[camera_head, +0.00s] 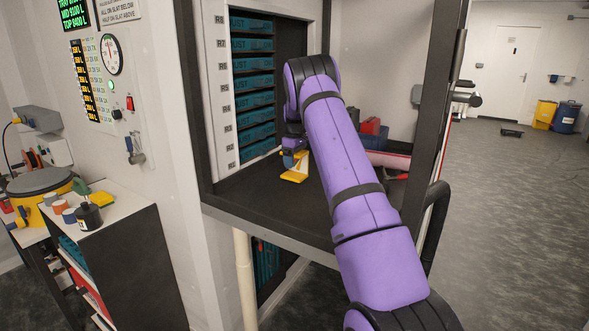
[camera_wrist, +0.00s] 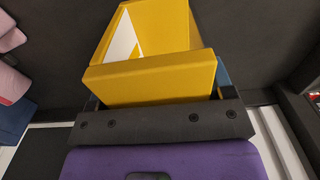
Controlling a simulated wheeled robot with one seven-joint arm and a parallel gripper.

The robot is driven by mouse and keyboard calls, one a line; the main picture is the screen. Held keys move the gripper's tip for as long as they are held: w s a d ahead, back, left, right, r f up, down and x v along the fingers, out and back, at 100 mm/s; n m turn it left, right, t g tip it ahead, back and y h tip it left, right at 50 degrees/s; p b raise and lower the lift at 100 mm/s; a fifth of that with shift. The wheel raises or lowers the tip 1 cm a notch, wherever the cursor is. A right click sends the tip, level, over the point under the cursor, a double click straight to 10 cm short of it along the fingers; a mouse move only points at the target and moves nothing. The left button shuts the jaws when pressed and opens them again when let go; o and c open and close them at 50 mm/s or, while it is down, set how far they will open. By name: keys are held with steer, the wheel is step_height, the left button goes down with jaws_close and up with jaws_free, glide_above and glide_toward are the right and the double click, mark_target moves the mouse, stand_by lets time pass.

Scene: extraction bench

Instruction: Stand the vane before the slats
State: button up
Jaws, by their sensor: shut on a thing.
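The vane (camera_head: 296,174) is yellow with a white patch. It is low over the dark floor of the bench bay, in front of the slats, and I cannot tell whether its foot touches the floor. My gripper (camera_head: 292,157) is shut on it, partly hidden by my purple arm. In the wrist view the vane (camera_wrist: 150,76) fills the space between the fingers of my gripper (camera_wrist: 155,92), with its white wedge marking facing the camera. The teal slats (camera_head: 252,81) are stacked in a column on the bay's left wall, beside labels R1 to R8.
Red and dark boxes (camera_head: 371,130) and a pinkish roll (camera_head: 388,160) sit at the bay's back right, behind my arm. A dark post (camera_head: 446,95) bounds the bay on the right. Bare bay floor (camera_head: 245,197) lies left of the vane. A side shelf with small containers (camera_head: 88,215) stands outside.

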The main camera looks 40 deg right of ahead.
steer(key=shift+f, duration=1.7)
steer(key=shift+f, duration=0.1)
steer(key=o, duration=1)
